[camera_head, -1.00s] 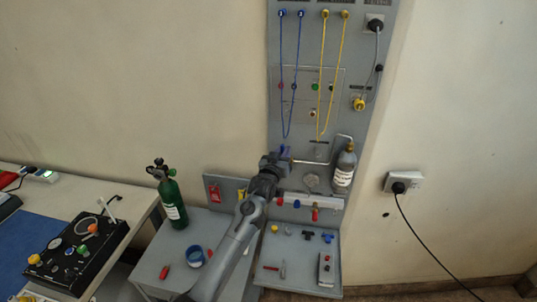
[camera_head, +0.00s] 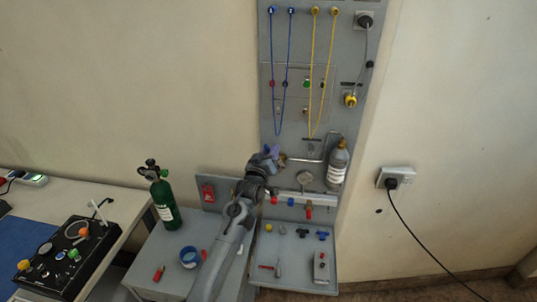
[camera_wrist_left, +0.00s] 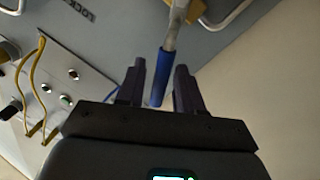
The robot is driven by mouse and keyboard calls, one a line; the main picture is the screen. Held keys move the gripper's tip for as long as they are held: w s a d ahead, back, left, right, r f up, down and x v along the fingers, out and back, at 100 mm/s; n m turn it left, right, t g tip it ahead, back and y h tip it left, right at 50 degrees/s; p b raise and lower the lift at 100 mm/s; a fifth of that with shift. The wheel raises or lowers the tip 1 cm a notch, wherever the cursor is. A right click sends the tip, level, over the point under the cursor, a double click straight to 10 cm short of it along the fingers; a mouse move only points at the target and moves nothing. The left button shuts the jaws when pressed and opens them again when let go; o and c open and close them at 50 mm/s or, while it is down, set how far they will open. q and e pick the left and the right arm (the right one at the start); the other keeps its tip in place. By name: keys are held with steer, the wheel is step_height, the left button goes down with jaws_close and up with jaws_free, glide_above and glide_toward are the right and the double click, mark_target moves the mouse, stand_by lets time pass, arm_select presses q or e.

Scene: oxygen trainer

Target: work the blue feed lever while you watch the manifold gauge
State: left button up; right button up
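The blue feed lever shows in the left wrist view as a blue sleeve (camera_wrist_left: 161,78) on a pale metal stem. My left gripper (camera_wrist_left: 159,86) is open, with one dark finger on each side of the sleeve. Gaps show between sleeve and fingers, so I see no grip on it. In the head view my left gripper (camera_head: 268,157) is at the wall panel, left of the grey bottle, and largely covers the lever. The round manifold gauge (camera_head: 306,177) is on the panel to its right; its reading is too small to make out. My right gripper is not in view.
The grey bottle (camera_head: 338,165) and a metal pipe stand right of my gripper. A white manifold bar (camera_head: 300,196) with coloured knobs runs below. Blue cords (camera_head: 273,90) and yellow cords (camera_head: 312,80) hang above. A green cylinder (camera_head: 163,200) stands on the side table.

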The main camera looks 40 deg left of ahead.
arm_select(q)
steer(key=shift+s, duration=0.1)
steer(key=v, duration=1)
steer(key=shift+s, duration=0.35)
stand_by(6.5)
